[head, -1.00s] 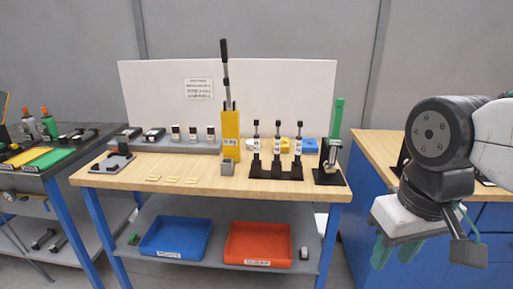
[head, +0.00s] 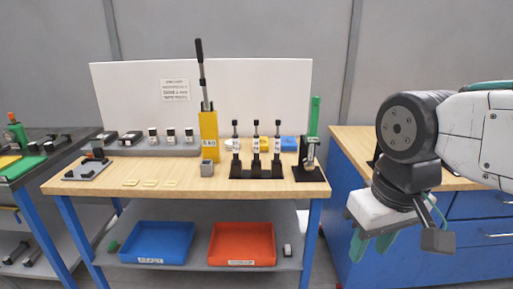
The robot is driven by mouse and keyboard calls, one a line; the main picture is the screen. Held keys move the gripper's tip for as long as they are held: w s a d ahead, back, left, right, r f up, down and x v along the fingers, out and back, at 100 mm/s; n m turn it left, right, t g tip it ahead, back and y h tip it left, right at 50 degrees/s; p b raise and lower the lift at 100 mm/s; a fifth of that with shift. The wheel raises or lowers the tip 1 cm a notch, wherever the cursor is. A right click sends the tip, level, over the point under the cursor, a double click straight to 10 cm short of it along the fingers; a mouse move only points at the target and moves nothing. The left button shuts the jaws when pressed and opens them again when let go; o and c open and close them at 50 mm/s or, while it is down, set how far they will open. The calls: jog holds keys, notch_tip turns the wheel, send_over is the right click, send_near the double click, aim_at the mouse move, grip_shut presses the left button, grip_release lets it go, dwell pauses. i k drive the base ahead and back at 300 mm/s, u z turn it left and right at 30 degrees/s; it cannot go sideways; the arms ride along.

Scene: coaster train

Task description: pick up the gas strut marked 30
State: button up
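Three upright gas struts, left (head: 235,147), middle (head: 256,147) and right (head: 277,147), stand in a row in a black rack (head: 254,173) on the wooden bench. Each has a dark top, a white label and a dark lower part. The numbers on the labels are too small to read, so I cannot tell which is marked 30. My gripper (head: 372,246) has green fingers pointing down, spread apart with nothing seen between them. It is to the right of the bench, in front of the blue cabinet, well apart from the struts.
A yellow block with a tall lever (head: 208,134) stands left of the rack. A green column on a black stand (head: 311,150) is to its right. Blue (head: 157,243) and red (head: 241,244) trays sit on the lower shelf. The bench front (head: 220,187) is mostly clear.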

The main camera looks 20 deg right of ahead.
aim_at(277, 146)
jog(key=u, duration=0.4)
jog(key=k, duration=0.55)
jog(key=u, duration=0.8)
jog(key=i, duration=0.8)
jog(key=z, duration=1)
jog(key=i, duration=0.65)
jog(key=z, duration=0.7)
